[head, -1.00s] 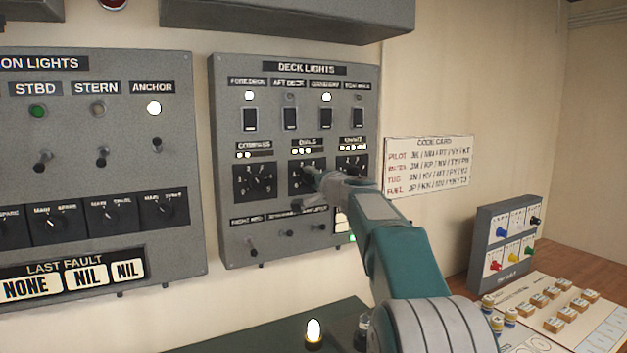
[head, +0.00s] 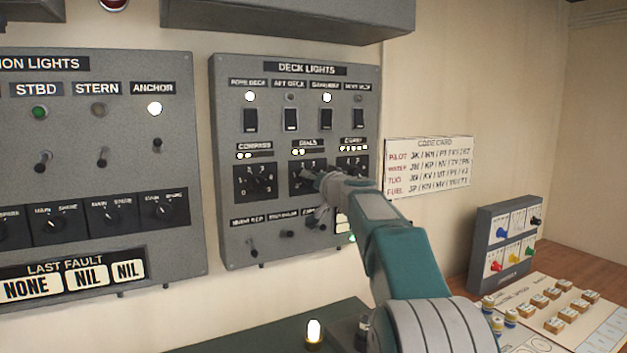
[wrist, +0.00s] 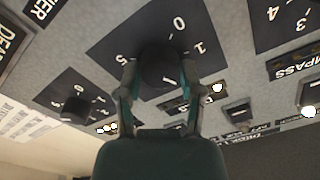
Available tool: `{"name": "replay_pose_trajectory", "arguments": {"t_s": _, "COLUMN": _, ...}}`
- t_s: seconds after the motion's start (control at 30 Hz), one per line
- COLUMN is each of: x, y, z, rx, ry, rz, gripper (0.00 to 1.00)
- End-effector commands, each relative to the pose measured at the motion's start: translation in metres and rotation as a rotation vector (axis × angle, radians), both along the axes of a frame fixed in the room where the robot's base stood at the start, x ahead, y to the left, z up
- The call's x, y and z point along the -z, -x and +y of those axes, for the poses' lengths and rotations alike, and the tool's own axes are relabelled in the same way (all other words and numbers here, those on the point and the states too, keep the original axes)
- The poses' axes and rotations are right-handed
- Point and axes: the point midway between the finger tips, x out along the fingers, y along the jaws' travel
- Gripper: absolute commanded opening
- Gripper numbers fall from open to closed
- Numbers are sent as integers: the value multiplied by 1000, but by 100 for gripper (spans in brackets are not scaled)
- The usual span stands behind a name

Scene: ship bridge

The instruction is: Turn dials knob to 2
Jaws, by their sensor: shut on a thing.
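The dials knob (wrist: 160,66) is a dark round knob on a black dial plate (wrist: 112,46) on the grey deck lights panel (head: 226,205). Numbers 0, 1 and 5 show around it in the wrist view, upside down or tilted. My gripper (wrist: 159,82) has one finger on each side of the knob and is shut on it. In the head view my gripper (head: 322,180) covers most of the knob, so its pointer is hard to read. Two small lamps (head: 298,152) appear lit under the DIALS label.
The compass knob (head: 256,181) is left of the dials plate and the chart knob is on its right, partly behind my arm. Rocker switches sit above and small toggles below. A code card (head: 429,167) hangs to the right. A dark desk top is below.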

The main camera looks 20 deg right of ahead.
Motion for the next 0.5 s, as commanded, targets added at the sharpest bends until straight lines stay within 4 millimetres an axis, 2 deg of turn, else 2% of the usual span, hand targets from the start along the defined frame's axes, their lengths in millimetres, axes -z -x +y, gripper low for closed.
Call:
{"name": "replay_pose_trajectory", "arguments": {"t_s": 0.03, "x": 9, "y": -2, "z": 0, "rx": -1, "ry": 1, "rz": 14, "gripper": 2}}
{"name": "replay_pose_trajectory", "arguments": {"t_s": 0.4, "x": 9, "y": -2, "z": 0, "rx": -1, "ry": 3, "rz": 14, "gripper": 2}}
{"name": "replay_pose_trajectory", "arguments": {"t_s": 0.43, "x": 9, "y": -2, "z": 0, "rx": -2, "ry": 3, "rz": 14, "gripper": 58}}
{"name": "replay_pose_trajectory", "arguments": {"t_s": 0.5, "x": 8, "y": -2, "z": 0, "rx": -2, "ry": 4, "rz": 13, "gripper": 84}}
